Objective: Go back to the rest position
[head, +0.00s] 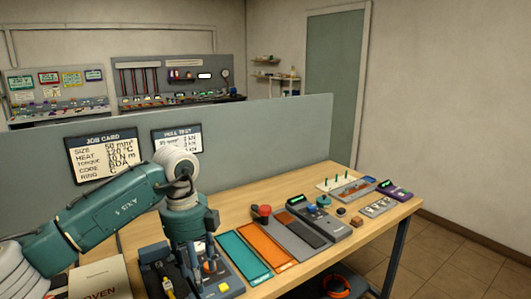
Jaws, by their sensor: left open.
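My left arm comes in from the left and bends down over the workbench (310,185). My left gripper (200,262) points down at the near left part of the bench, open. It is in front of dark tools and a grey device there, and its fingertips blend into them. I cannot tell whether it touches anything, and I see nothing clearly held in it. My right gripper is not in view.
A teal tray (246,257) and an orange tray (267,243) lie right of my gripper. A red-topped device (262,213) and a grey instrument (322,219) stand beyond. A grey partition (250,135) with job cards backs the bench. Open floor (460,260) lies right.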

